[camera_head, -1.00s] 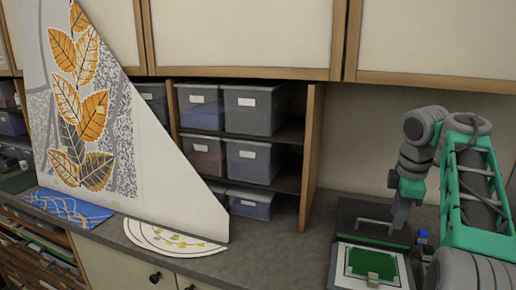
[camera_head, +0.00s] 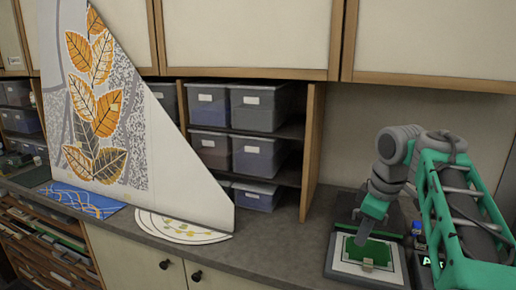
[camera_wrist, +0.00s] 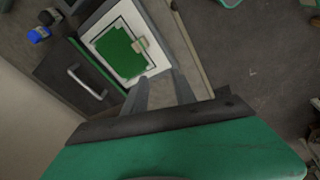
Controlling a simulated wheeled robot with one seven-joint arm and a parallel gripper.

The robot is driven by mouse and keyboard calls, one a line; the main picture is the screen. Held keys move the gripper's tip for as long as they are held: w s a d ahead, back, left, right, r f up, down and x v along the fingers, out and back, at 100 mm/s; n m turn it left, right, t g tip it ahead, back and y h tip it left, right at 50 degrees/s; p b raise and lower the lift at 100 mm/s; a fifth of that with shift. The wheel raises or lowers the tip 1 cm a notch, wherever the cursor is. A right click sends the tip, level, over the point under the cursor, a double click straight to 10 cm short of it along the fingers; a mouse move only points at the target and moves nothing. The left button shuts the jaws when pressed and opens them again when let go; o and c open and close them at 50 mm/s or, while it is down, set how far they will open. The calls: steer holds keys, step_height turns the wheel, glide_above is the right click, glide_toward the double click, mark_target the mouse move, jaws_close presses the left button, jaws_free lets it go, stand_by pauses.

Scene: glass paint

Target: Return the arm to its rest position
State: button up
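My gripper (camera_head: 362,239) is at the end of my arm on the right of the head view. It points down over the near part of the worktop, by a white-framed board with a green panel (camera_head: 370,252). In the wrist view my two fingers (camera_wrist: 160,92) stand apart with nothing between them, so my gripper is open and empty. The green panel (camera_wrist: 118,55) shows just beyond the fingertips, with a small beige block (camera_wrist: 140,45) at its edge. I cannot tell exactly how high the fingertips are above the board.
A tall triangular panel with orange leaves (camera_head: 100,100) leans at left. A white plate-like disc (camera_head: 180,228) and a blue patterned sheet (camera_head: 80,202) lie on the counter (camera_head: 265,245). Grey bins (camera_head: 258,107) fill shelves behind. Small blue and dark jars (camera_wrist: 40,34) stand beside the board.

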steer(key=s+a+f+m, duration=0.6)
steer(key=s+a+f, duration=0.2)
steer(key=s+a, duration=0.15)
steer(key=s+a+f+m+t, duration=0.1)
steer(key=s+f+m, duration=0.3)
steer(key=s+f, duration=0.3)
steer(key=shift+f, duration=0.65)
